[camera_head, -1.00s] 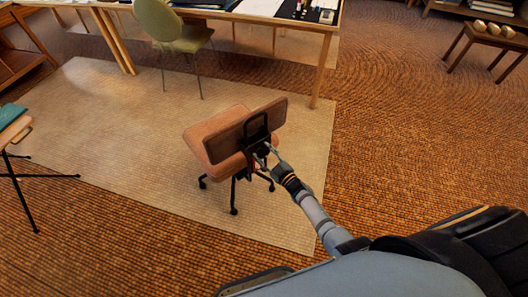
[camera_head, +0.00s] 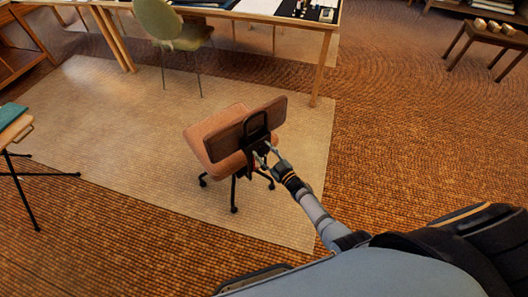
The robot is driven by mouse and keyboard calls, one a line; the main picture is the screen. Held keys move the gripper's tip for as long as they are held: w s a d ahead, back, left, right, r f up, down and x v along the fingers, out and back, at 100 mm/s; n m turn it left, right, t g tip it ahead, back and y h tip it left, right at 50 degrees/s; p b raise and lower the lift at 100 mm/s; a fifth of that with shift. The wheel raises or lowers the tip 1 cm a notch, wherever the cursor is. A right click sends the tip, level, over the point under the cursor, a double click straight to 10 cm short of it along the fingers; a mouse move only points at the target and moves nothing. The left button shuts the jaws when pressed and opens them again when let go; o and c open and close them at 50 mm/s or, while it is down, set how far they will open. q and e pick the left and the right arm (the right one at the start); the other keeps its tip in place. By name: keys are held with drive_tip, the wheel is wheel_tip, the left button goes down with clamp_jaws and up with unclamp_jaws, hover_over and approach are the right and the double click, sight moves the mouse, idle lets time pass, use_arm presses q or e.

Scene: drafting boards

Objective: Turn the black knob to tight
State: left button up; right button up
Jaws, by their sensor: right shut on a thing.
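A chair with an orange-brown seat (camera_head: 209,140) and a matching backrest (camera_head: 232,128) stands on the pale rug, its back turned toward me. A black bracket (camera_head: 256,122) runs down behind the backrest. The black knob (camera_head: 261,148) is at the lower part of this bracket, small and mostly covered by my fingers. My right gripper (camera_head: 266,154) reaches in from the lower right and is shut on the knob. Which way the knob is set cannot be made out. My left gripper is not in view.
A green chair (camera_head: 165,22) stands by a long drafting table (camera_head: 285,20) at the back. A small table with a green item (camera_head: 10,116) is at the left edge. A low stool (camera_head: 489,35) is at the upper right. The floor around the orange-brown chair is clear.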

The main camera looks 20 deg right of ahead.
drive_tip(key=o, duration=1.2)
drive_tip(key=shift+c, duration=0.2)
drive_tip(key=shift+s+d+f, duration=0.1)
drive_tip(key=shift+s+d, duration=0.05)
drive_tip(key=shift+s, duration=0.25)
drive_tip(key=v, duration=1.1)
drive_tip(key=shift+s, duration=0.15)
